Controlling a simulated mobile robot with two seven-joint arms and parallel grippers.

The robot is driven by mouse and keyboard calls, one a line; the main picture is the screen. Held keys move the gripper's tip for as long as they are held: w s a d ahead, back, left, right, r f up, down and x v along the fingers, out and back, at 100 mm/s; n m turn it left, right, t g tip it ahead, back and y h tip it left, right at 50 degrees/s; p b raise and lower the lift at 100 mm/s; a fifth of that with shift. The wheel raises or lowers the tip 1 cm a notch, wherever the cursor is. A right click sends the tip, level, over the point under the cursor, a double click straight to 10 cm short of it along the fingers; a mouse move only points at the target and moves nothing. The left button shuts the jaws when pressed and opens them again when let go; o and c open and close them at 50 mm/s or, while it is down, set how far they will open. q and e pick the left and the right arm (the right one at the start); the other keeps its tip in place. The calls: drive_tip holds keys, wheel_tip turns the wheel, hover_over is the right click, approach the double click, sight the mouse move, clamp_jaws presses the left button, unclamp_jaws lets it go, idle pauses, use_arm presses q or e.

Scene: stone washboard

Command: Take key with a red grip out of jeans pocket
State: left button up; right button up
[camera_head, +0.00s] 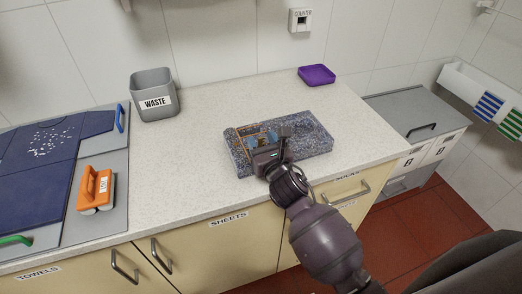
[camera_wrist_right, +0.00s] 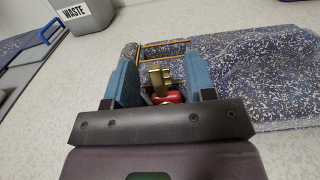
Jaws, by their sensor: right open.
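The speckled blue denim slab (camera_head: 312,133) with an orange-stitched pocket lies on the worktop; it also shows in the right wrist view (camera_wrist_right: 260,75). My right gripper (camera_head: 270,147) is above the pocket end of the slab and hides part of it. In the right wrist view, its two blue fingers (camera_wrist_right: 161,75) stand apart. Between them is the key (camera_wrist_right: 168,97), with a red grip and a gold-coloured part. The fingers are on either side of the key with visible gaps. How deep the key sits in the pocket is unclear. My left gripper is not in view.
A grey waste bin (camera_head: 153,97) stands at the back left and a purple tray (camera_head: 316,74) at the back. An orange-handled block (camera_head: 95,189) sits on the left board beside dark blue cloth (camera_head: 45,150). The worktop between the board and slab is clear.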

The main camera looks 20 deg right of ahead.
drive_tip(key=shift+w, duration=0.4)
clamp_jaws()
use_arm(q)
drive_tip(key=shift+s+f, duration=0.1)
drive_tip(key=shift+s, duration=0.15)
